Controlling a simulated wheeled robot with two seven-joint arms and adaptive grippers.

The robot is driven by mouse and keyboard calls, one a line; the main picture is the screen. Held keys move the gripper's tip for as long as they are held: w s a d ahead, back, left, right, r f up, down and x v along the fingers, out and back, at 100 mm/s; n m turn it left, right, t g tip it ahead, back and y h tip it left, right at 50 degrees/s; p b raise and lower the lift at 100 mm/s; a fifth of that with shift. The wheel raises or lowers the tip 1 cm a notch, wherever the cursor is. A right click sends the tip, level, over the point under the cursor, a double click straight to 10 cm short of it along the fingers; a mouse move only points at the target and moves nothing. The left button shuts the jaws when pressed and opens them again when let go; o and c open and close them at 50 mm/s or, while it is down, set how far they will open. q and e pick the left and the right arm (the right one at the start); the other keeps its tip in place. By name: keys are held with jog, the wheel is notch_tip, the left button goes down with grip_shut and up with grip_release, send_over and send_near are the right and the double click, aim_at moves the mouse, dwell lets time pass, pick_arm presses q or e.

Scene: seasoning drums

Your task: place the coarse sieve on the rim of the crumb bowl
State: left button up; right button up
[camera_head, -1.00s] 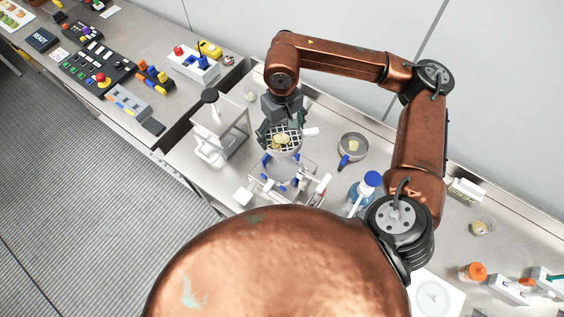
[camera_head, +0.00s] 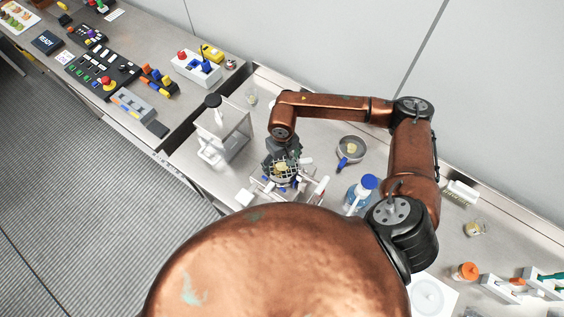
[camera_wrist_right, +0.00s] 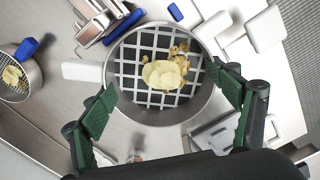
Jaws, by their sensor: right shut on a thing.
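The coarse sieve (camera_head: 290,181) is a round grey ring with a wide white grid. Pale yellow chips (camera_wrist_right: 165,73) and browner crumbs lie on the grid. My right gripper (camera_head: 282,166) is shut on the sieve; in the right wrist view its green-padded fingers sit on either side of the ring (camera_wrist_right: 149,116). A white handle (camera_wrist_right: 82,71) sticks out to the left there. The sieve is low over a stand with blue clips. The crumb bowl cannot be made out now beneath the sieve, and contact with its rim cannot be told. My left gripper is not in view.
A pan with a blue handle (camera_head: 352,149) holds a few chips behind and right of the sieve. A blue-capped bottle (camera_head: 362,190) stands to the right. A white frame stand (camera_head: 226,140) is to the left. Bare steel bench lies between the pan and the back wall.

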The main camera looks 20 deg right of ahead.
aim_at(282, 167)
jog(key=shift+f, duration=0.3)
jog(key=o, duration=1.3)
jog(key=shift+c, duration=0.2)
notch_tip(282, 167, up, 12)
jog(key=b, duration=0.3)
